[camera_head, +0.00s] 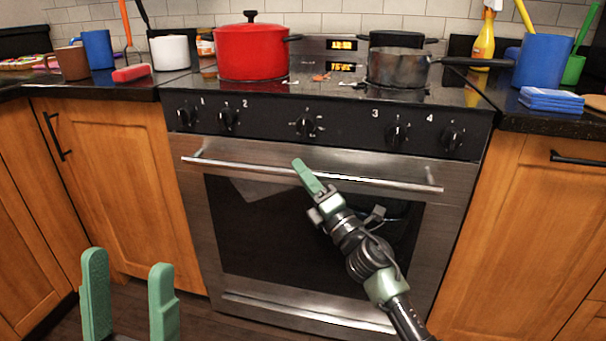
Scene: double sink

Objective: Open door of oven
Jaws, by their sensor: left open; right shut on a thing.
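The oven door (240,220) is closed, with a steel frame and a dark glass window. Its handle (390,184) is a steel bar across the top of the door. My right gripper (299,165) has its green fingers at the middle of the handle and is shut on the bar; the fingers cover a short part of it. My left gripper (128,285) is open and empty at the lower left, apart from the door, with its two green fingers pointing up.
A red pot (250,50) and a grey pan (398,67) stand on the stovetop. Control knobs (306,125) line the panel above the handle. Wooden cabinets (110,170) flank the oven. The floor (200,318) in front of the door looks clear of objects.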

